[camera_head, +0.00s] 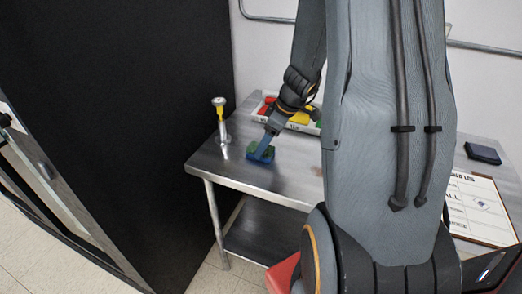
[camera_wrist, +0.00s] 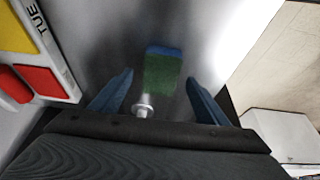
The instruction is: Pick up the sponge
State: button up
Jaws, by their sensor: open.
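The sponge (camera_head: 260,153), blue and green, lies on the metal table near its left end. In the wrist view the sponge (camera_wrist: 162,74) shows a green face with a blue band at its far end. My gripper (camera_head: 264,146) is over the sponge and hides part of it in the head view. In the wrist view my gripper (camera_wrist: 160,77) is open, with a blue finger on either side of the sponge and a visible gap at each side. Whether the fingers reach down to sponge height is hard to tell.
A silver-topped post with a yellow part (camera_head: 220,114) stands left of the sponge. A white tray (camera_head: 300,127) with red, yellow and green pieces lies behind. A dark box (camera_head: 483,153) and a clipboard (camera_head: 482,208) are on the right. A black panel (camera_head: 140,120) stands left of the table (camera_head: 215,168).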

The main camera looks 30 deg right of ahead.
jog(key=shift+x, duration=1.35)
jog(key=c, duration=1.2)
jog(key=shift+r, duration=0.15)
notch_tip(320, 180, up, 10)
jog(key=b, duration=0.1)
